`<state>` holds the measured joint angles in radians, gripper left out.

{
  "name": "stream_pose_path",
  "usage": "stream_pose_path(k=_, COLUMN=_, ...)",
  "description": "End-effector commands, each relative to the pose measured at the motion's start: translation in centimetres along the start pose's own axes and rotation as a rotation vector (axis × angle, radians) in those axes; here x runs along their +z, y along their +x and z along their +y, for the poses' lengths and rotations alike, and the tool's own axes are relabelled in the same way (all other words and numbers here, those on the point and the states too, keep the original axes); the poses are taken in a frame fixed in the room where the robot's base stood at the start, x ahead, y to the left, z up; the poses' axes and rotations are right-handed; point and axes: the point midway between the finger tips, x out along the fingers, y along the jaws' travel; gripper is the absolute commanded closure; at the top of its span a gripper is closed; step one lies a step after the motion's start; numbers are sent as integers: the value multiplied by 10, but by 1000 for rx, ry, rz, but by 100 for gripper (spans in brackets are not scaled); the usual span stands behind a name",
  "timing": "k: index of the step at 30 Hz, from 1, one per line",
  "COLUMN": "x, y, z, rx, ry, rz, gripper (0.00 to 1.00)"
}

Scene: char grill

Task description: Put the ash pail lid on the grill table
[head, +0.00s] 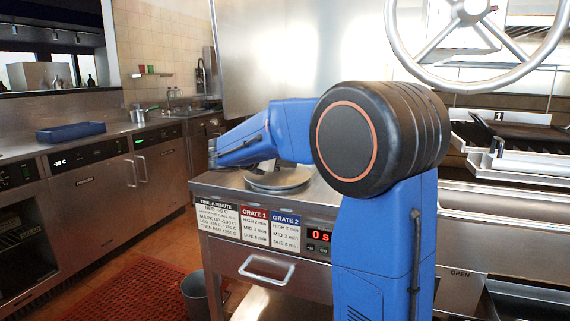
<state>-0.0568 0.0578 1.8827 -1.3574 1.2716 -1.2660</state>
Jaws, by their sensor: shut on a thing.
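The ash pail lid (279,181) is a round, flat grey metal disc. It lies level at the top of the steel grill table (228,181), near its front left part; I cannot tell whether it touches the surface. My gripper (266,167) is over the lid, mostly hidden by my own blue arm, and is shut on the lid at its upper middle. The lid's handle and the fingertips are hard to make out. A grey pail (195,296) stands on the floor at the table's left front.
The table front carries label cards (254,225), a red timer display (320,236) and a drawer handle (266,269). A large handwheel (470,40) and the grill stand to the right. A counter (90,150) with a blue tray (71,131) runs along the left.

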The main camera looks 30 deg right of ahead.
Motion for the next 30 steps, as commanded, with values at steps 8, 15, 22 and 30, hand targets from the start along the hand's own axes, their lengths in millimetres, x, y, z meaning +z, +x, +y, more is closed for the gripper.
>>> stream_pose_path(k=8, x=-2, y=1, z=0, rx=0, ry=0, rz=0, gripper=56)
stream_pose_path(k=15, x=-2, y=0, z=0, rx=0, ry=0, rz=0, gripper=56)
stream_pose_path(k=22, x=0, y=-14, z=1, rx=4, ry=0, rz=0, gripper=56)
stream_pose_path(k=30, x=0, y=-63, z=1, rx=4, ry=0, rz=0, gripper=56)
